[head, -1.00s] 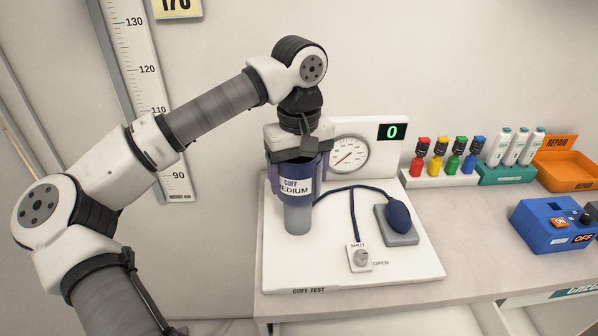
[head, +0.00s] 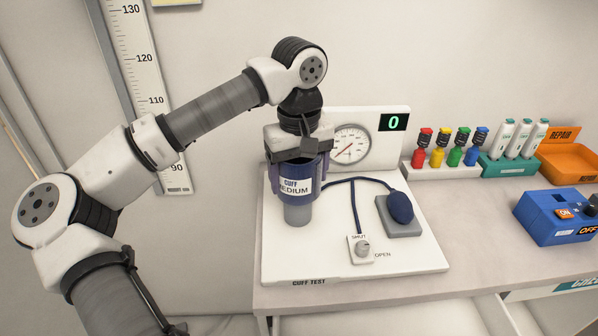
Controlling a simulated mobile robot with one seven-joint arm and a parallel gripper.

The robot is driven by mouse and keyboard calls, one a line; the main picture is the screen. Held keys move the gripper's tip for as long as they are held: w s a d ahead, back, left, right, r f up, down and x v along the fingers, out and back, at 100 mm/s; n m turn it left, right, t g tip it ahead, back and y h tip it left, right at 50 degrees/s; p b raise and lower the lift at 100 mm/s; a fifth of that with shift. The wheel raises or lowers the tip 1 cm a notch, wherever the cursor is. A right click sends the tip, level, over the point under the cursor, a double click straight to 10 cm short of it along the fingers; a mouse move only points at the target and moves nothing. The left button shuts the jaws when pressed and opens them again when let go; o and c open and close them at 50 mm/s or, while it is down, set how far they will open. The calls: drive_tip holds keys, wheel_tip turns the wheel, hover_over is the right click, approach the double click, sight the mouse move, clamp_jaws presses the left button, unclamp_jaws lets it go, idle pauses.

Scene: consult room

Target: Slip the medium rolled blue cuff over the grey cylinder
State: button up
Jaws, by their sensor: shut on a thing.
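The medium rolled blue cuff (head: 306,203) is upright, its white label reading CUFF and part of MEDIUM. My gripper (head: 299,170) is shut on it from above, with a finger on each side. The grey cylinder (head: 297,215) stands on the white cuff test board (head: 325,268). The cuff is around the cylinder's upper part, and only the cylinder's lower part shows below the cuff's bottom edge. The cylinder's top is hidden by the cuff and my gripper. A dark hose (head: 353,205) runs from beside the cuff to the bulb and valve.
Behind stands a gauge panel (head: 380,122) with a round dial and a green 0. The bulb (head: 401,207) and the SHUT/OPEN valve (head: 361,248) are to the right. Farther right are coloured bottles (head: 440,150), an orange repair tray (head: 568,168) and a blue box (head: 552,222).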

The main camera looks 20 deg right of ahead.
drive_tip(key=shift+f+b, duration=2.7)
drive_tip(key=shift+f, duration=0.9)
drive_tip(key=o, duration=1.1)
drive_tip(key=shift+r, duration=0.1)
wheel_tip(320, 180, up, 14)
drive_tip(key=shift+f, duration=0.1)
drive_tip(key=shift+f, duration=0.1)
